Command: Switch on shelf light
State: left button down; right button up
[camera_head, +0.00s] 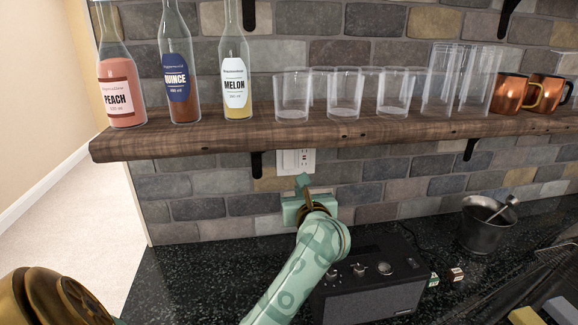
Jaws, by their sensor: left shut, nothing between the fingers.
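A white wall plate (296,161) with switch or socket details is on the stone-tiled wall, just under the wooden shelf (200,138). My left gripper (303,180) points up at the lower part of the plate. Its fingers are shut with nothing between them. I cannot tell whether the fingertips touch the plate. The gripper's body and wrist hide the wall just below the plate. No lit shelf light can be made out in this view. My right gripper is not in view.
The shelf holds bottles (121,90), clear glasses (344,95) and copper mugs (510,93). A shelf bracket (257,164) is left of the plate. On the dark counter (185,275) stand a black radio (370,293) close to my arm and a metal mortar (482,228).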

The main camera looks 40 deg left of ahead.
aim_at(290, 168)
pick_arm(q)
jog(key=b+x, duration=0.1)
jog(key=x, duration=1.2)
jog(key=shift+w+a, duration=0.2)
jog(key=shift+a, duration=0.1)
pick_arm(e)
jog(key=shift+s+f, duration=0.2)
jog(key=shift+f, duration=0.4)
pick_arm(q)
jog(key=shift+w+a+f+b, duration=0.1)
jog(key=shift+a+f+b, duration=0.2)
jog(key=shift+b, duration=0.85)
jog(key=shift+w+d+r, duration=0.1)
jog(key=shift+r, duration=0.05)
jog(key=shift+d, duration=0.1)
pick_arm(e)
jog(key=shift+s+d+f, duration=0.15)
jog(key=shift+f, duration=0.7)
